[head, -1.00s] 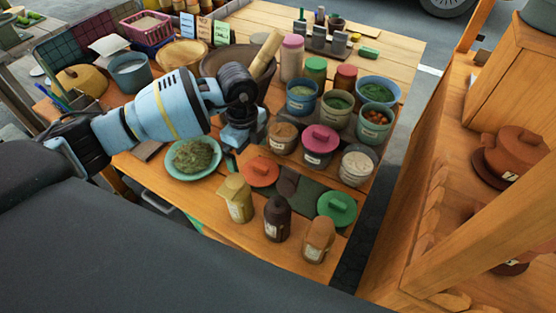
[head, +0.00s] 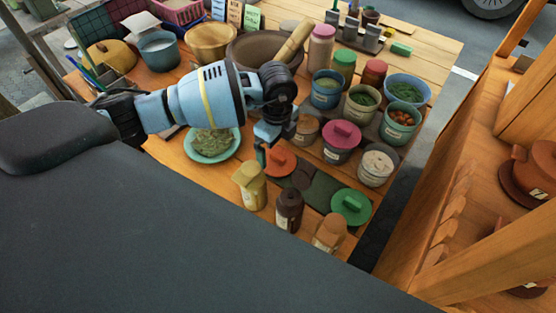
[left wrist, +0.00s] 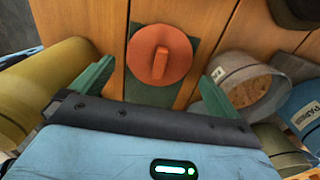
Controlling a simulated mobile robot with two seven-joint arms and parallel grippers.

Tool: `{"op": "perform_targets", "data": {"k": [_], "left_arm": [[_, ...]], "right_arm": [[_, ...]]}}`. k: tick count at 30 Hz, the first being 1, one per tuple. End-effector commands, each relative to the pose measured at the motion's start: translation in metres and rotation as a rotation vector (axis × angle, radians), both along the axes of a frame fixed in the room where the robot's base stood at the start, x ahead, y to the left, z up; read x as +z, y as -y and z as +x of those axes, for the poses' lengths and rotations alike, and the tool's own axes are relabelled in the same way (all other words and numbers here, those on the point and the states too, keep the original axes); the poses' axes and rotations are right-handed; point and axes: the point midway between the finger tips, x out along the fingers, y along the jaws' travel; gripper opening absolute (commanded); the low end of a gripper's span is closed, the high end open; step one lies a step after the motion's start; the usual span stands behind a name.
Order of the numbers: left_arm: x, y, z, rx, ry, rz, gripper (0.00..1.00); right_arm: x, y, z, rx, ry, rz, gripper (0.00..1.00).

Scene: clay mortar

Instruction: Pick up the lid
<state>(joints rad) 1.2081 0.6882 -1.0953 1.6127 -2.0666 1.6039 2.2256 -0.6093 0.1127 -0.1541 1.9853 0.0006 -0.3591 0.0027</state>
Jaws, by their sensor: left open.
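An orange lid (head: 280,161) with a bar handle lies on a dark green mat on the table. In the left wrist view the lid (left wrist: 159,55) is ahead of my open fingers, roughly centred between them, touching neither. My left gripper (head: 267,152) is open and empty, with its fingers close to the lid's left edge in the head view; the wrist view shows the gripper (left wrist: 155,86) too. A green lid (head: 350,207) lies at the mat's other end, and a pink lid (head: 342,133) is on a jar. My right gripper is not in view.
A yellow bottle (head: 250,185), a dark brown bottle (head: 289,210) and a tan bottle (head: 330,233) stand along the front. A plate of herbs (head: 212,155) lies left. Several filled pots crowd behind the lid, near a mortar (head: 240,48). A wooden shelf (head: 470,200) stands right.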

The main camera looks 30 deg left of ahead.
Motion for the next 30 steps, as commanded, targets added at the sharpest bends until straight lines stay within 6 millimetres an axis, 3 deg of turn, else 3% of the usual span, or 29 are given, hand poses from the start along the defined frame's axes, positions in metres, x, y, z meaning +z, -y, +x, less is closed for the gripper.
{"op": "perform_targets", "data": {"k": [6,16,24,30], "left_arm": [[-0.032,0.003,-0.001,0.001,-0.004,0.0,1.0],[-0.039,0.002,-0.001,0.001,-0.001,-0.001,1.0],[-0.038,0.002,-0.001,0.001,-0.001,-0.001,0.7],[-0.038,0.002,-0.001,0.001,-0.001,-0.001,0.7]], "right_arm": [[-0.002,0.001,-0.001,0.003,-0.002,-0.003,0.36],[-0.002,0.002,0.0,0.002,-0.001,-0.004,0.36],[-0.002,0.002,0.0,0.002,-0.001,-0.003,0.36],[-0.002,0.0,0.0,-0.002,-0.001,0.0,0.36]]}}
